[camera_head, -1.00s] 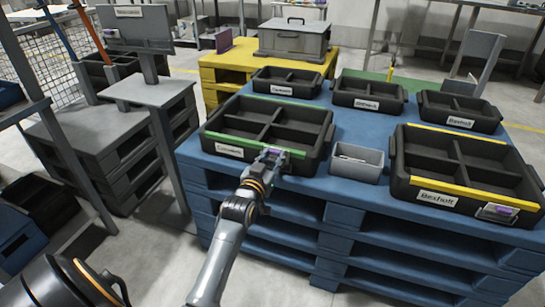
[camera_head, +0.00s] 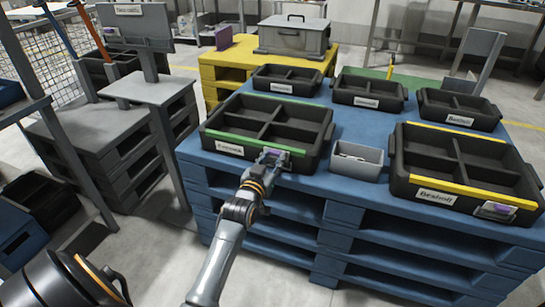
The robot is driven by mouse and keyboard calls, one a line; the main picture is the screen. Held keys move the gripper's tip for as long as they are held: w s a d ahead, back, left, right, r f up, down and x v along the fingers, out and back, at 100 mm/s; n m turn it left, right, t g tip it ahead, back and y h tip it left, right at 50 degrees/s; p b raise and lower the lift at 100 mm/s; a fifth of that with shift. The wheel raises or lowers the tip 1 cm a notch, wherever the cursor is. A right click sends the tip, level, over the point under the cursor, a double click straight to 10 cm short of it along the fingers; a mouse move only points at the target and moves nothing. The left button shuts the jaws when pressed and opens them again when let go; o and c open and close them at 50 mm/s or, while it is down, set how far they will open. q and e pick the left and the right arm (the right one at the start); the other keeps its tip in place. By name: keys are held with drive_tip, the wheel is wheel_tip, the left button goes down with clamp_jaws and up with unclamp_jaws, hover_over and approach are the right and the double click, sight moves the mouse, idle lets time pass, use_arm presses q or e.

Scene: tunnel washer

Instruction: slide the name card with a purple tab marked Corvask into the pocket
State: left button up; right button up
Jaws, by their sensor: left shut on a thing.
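My left gripper (camera_head: 270,157) is shut on the name card (camera_head: 282,153), of which only a small pale and purple bit shows. It is at the front wall of the black divided tray with green edge strips (camera_head: 318,157), right of that tray's white label (camera_head: 230,149). The label's print is too small to read surely. The pocket on this tray is hidden or cannot be told apart behind the gripper, so I cannot tell whether the card is inside it. My right gripper is not in view.
A grey open bin (camera_head: 357,161) stands just right of the gripper. A yellow-edged tray (camera_head: 465,188) holds a purple-tabbed card in a front holder (camera_head: 495,210). Smaller black trays stand behind on the blue pallet stack (camera_head: 350,205). A grey stand (camera_head: 150,90) is at left.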

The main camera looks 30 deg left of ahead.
use_arm(q)
drive_tip(key=shift+f, duration=0.45)
idle(0.6)
drive_tip(key=o, duration=0.9)
drive_tip(key=shift+o, duration=0.2)
drive_tip(key=v, duration=1.2)
